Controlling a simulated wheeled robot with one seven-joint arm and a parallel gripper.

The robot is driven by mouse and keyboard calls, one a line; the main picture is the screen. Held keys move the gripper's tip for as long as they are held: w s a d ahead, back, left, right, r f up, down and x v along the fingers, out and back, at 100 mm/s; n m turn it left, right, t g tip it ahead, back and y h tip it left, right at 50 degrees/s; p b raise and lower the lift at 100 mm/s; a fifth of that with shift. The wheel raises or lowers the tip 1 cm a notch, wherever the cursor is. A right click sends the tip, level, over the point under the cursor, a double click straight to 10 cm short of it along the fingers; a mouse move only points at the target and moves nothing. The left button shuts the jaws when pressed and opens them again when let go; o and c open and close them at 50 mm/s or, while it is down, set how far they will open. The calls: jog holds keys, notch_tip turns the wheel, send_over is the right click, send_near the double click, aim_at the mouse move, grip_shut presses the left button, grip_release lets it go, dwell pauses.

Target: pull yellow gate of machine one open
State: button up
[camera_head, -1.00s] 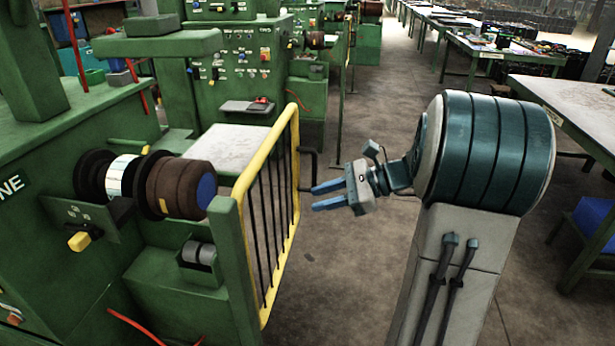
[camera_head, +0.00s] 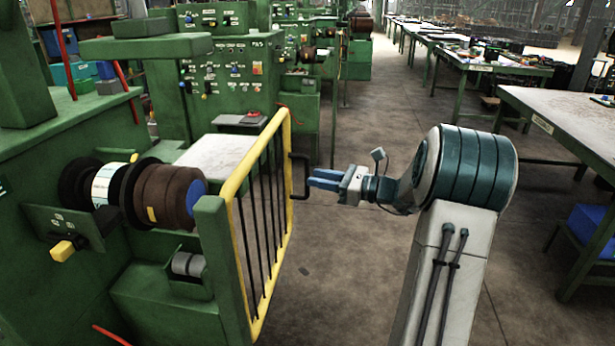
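The yellow gate (camera_head: 238,182) has a yellow tube frame with black upright bars and stands along the aisle side of the green machine one (camera_head: 75,140), beside a green post (camera_head: 213,255). Its black crank-shaped handle (camera_head: 305,163) sticks out to the right from the far edge. My gripper (camera_head: 309,180) is right of the handle, its blue fingers pointing left at it. The fingertips are very close to the handle's upright part; I cannot tell if they touch. A narrow gap shows between the fingers, and nothing is seen held between them.
Brown and black rollers (camera_head: 165,190) with a blue end sit on the machine behind the gate. A pale work surface (camera_head: 222,153) lies beyond them. The aisle floor (camera_head: 350,265) is clear right of the gate. A long table (camera_head: 565,115) stands to the right.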

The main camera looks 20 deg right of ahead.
aim_at(307, 193)
jog(key=shift+x, duration=1.95)
grip_shut()
